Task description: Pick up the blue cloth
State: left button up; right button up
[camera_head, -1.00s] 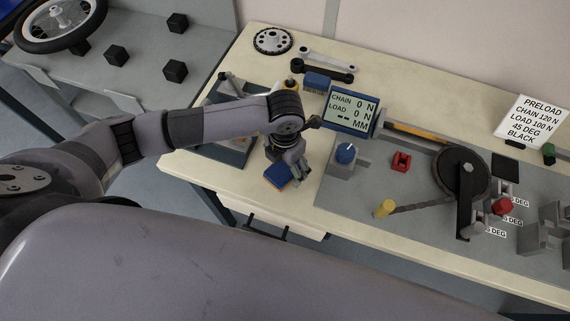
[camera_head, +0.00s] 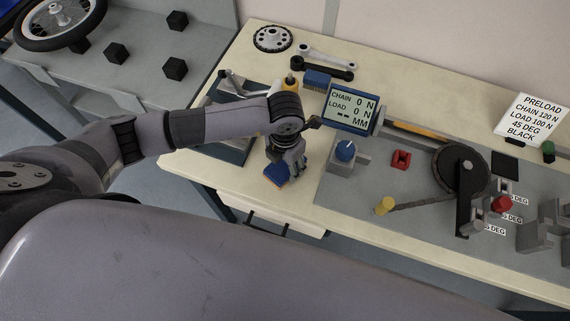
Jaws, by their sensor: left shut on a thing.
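The blue cloth (camera_head: 277,175) is a small folded blue piece with an orange-brown edge, near the front edge of the cream workbench (camera_head: 300,210). My left gripper (camera_head: 289,172) points down at it and is shut on it. The fingers and wrist hide part of the cloth. I cannot tell whether the cloth is clear of the bench top. My right gripper does not show.
A display (camera_head: 350,108) and a blue knob (camera_head: 345,150) stand right of my gripper. A wheel rig (camera_head: 460,170) with a yellow knob (camera_head: 384,206) is farther right. A blue block (camera_head: 318,79) and crank arms (camera_head: 325,64) lie behind. A dark tray (camera_head: 232,148) is left.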

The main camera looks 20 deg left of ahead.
aim_at(285, 164)
pick_arm(q)
jog(key=c, duration=0.3)
jog(key=shift+r, duration=0.1)
notch_tip(285, 164, up, 20)
jog(key=b, duration=0.2)
dwell(0.3)
jog(key=o, duration=0.7)
jog(key=c, duration=0.5)
jog(key=shift+o, duration=0.2)
